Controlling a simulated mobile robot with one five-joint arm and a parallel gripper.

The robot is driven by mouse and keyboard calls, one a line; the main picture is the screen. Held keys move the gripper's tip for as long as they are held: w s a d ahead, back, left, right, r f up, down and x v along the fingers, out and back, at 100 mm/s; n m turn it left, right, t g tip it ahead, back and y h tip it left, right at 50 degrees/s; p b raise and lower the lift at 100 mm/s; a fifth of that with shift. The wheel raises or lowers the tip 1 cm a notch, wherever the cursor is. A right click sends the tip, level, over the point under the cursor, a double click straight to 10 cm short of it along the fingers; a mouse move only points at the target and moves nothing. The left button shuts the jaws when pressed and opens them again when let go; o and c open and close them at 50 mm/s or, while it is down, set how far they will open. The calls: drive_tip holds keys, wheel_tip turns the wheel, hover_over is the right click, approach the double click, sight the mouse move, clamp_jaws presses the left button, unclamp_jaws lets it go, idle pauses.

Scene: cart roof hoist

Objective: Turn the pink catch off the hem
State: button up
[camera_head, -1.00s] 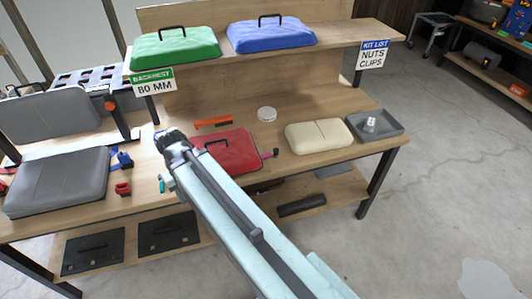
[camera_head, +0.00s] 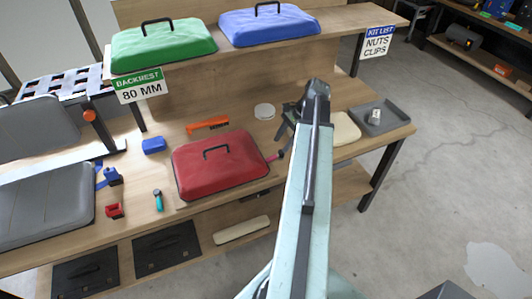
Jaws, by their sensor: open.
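The red cover (camera_head: 220,165) with a black handle lies on the bench, its hem along the lower edge. The small pink catch (camera_head: 271,157) sits at the cover's right edge; a dark piece continues from it to the right. Whether the catch overlaps the hem is too small to tell. My gripper (camera_head: 283,128) is open and empty, just above and to the right of the catch in the picture. My arm hides part of the jaws and the bench to the right.
A cream pad (camera_head: 345,129), partly hidden by my arm, and a grey tray (camera_head: 380,117) are to the right. Green (camera_head: 163,45) and blue (camera_head: 268,25) covers sit on the upper shelf.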

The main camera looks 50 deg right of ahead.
sight(272, 157)
drive_tip(key=b+x, duration=0.7)
drive_tip(key=x, duration=0.1)
drive_tip(key=shift+w, duration=0.1)
drive_tip(key=shift+r, duration=0.15)
clamp_jaws()
idle(1.1)
